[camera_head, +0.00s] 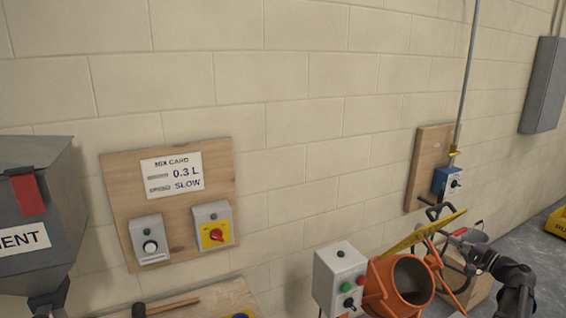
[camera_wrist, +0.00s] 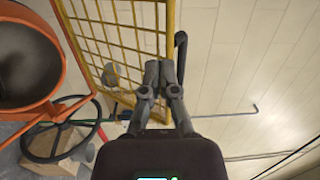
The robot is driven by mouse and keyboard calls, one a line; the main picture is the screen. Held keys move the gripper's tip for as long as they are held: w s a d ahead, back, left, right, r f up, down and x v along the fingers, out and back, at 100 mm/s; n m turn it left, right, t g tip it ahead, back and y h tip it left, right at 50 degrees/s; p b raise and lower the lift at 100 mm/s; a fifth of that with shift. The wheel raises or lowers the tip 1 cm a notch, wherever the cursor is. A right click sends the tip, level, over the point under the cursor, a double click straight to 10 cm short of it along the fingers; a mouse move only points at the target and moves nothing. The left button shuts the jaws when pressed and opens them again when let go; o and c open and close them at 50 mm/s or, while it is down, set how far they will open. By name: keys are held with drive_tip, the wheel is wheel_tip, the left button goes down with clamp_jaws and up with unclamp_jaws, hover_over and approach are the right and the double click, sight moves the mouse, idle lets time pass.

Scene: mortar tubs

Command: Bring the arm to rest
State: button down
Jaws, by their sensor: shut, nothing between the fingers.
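My gripper (camera_wrist: 160,70) is shut and empty in the wrist view, its two fingers side by side. It points toward the yellow wire guard (camera_wrist: 118,35) and the pale block wall (camera_wrist: 250,65). In the head view my gripper (camera_head: 452,238) is at the lower right, small and partly lost among the mixer parts. It is near the orange mixer drum (camera_head: 385,287) and the yellow guard (camera_head: 425,233). From these views I cannot tell whether it touches the guard. The drum's dark mouth (camera_wrist: 25,65) shows at the left of the wrist view.
A black handwheel (camera_wrist: 62,112) lies below the drum. A grey control box (camera_head: 340,278) stands beside the mixer. A blue valve box (camera_head: 447,181) is on a wall board. A mix card (camera_head: 171,175) reads 0.3 L, SLOW. A grey cement hopper (camera_head: 40,200) is far left.

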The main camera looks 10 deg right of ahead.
drive_tip(key=w+a+f+n+g, duration=0.1)
drive_tip(key=a+f+n+g, duration=0.1)
drive_tip(key=a, duration=0.7)
drive_tip(key=w+a+f+n+g+b, duration=0.1)
drive_tip(key=a+f+n+g, duration=0.1)
drive_tip(key=a+f+g, duration=0.2)
drive_tip(key=w+a+f+n+g+y+b, duration=0.1)
drive_tip(key=a+f+n+g, duration=0.1)
drive_tip(key=a+f, duration=0.6)
drive_tip(key=shift+w+a+g, duration=0.1)
drive_tip(key=shift+a+g, duration=0.35)
drive_tip(key=shift+a, duration=1.1)
drive_tip(key=shift+w+a+g, duration=0.1)
drive_tip(key=shift+a+g, duration=0.35)
drive_tip(key=shift+a, duration=1.05)
drive_tip(key=s+a+f+n+g+h+b, duration=0.1)
drive_tip(key=s+a+f+n+g+h, duration=0.1)
drive_tip(key=s+a+f, duration=0.2)
drive_tip(key=s+a+f+n+g+h+b, duration=0.1)
drive_tip(key=s+a+f+n+g+h, duration=0.1)
drive_tip(key=a, duration=0.6)
drive_tip(key=s+a+f+n+g+h+b, duration=0.2)
drive_tip(key=s+a+f+n+g+h, duration=0.1)
drive_tip(key=s+a+f+h, duration=0.1)
drive_tip(key=shift+s+a+f, duration=0.8)
drive_tip(key=shift+s+a, duration=0.25)
drive_tip(key=shift+a, duration=0.45)
drive_tip(key=shift+d, duration=0.1)
